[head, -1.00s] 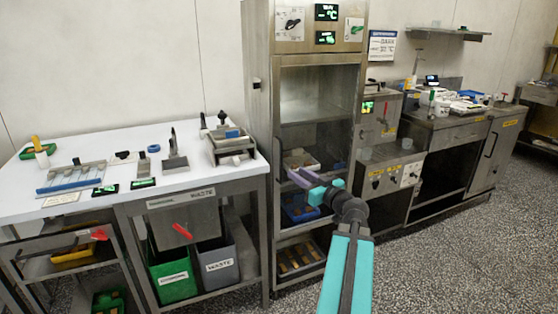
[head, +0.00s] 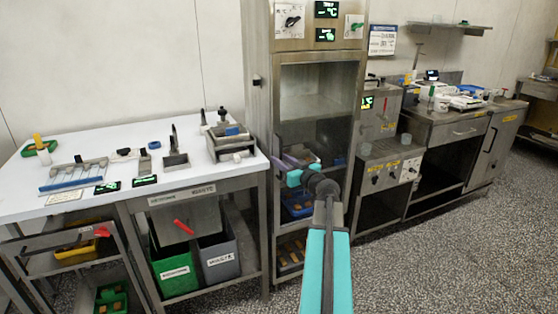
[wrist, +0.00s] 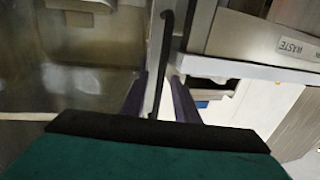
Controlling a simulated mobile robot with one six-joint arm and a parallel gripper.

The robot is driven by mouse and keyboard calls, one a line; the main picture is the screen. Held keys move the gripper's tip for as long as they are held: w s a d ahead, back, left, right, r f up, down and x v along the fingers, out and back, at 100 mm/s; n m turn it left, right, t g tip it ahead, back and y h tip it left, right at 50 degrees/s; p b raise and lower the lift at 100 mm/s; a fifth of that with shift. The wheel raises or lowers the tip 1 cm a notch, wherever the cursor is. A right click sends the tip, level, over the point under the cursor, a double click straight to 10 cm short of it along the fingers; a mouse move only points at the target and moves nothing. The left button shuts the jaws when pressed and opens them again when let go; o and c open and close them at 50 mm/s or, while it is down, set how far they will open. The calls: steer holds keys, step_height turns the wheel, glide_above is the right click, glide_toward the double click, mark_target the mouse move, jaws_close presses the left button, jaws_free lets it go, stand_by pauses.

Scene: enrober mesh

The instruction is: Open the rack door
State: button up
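The rack (head: 258,90) is a tall steel cabinet with a glass-fronted door (head: 320,92), which looks closed. A dark bar handle (wrist: 165,45) stands out along the door's edge in the wrist view. My gripper (head: 288,163) is in front of the door's lower left part in the head view. In the wrist view its two purple fingers (wrist: 159,98) are apart, with the handle showing between them. I cannot tell whether either finger touches it. My own arm hides part of the door and the lower shelves.
A white-topped table (head: 100,200) with tools stands close on the left, its corner near the rack. Waste bins (head: 218,258) sit beneath it. Steel counters (head: 445,130) run to the right. The speckled floor (head: 440,250) at front right is clear.

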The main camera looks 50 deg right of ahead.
steer(key=shift+w+d, duration=0.1)
steer(key=shift+w, duration=0.4)
steer(key=shift+c, duration=0.3)
jaws_close()
steer(key=shift+a, duration=0.2)
steer(key=shift+s, duration=0.1)
